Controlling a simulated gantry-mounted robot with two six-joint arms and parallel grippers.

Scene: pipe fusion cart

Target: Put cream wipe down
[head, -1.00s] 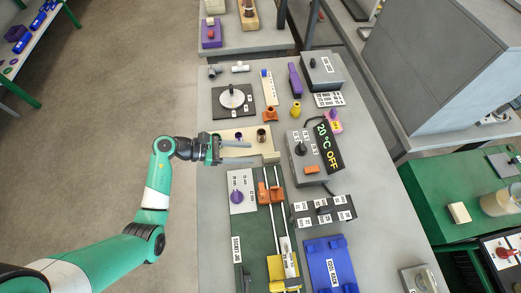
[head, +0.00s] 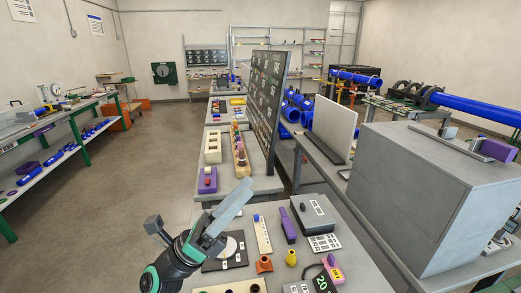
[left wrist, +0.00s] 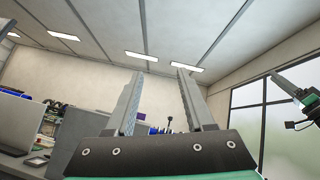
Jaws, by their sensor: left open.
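My left gripper (head: 230,210) is raised over the near end of the grey bench in the head view, fingers pointing up and apart. The left wrist view shows both jaws (left wrist: 160,95) open with nothing between them, facing the ceiling and far wall. I cannot make out the cream wipe in the current views; the bench area where a small cream block lay earlier is below the picture. Only the top edge of the cream board with holes (head: 243,288) shows at the bottom. Part of what looks like my right gripper (left wrist: 287,84) shows at the left wrist view's right edge, its jaws unclear.
On the bench are a white strip (head: 262,235), a purple piece (head: 287,226), a grey box (head: 314,216), a yellow fitting (head: 291,257) and an orange fitting (head: 264,264). A dark upright panel (head: 268,95) stands beyond. A large grey cabinet (head: 440,195) blocks the right. Open floor lies left.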

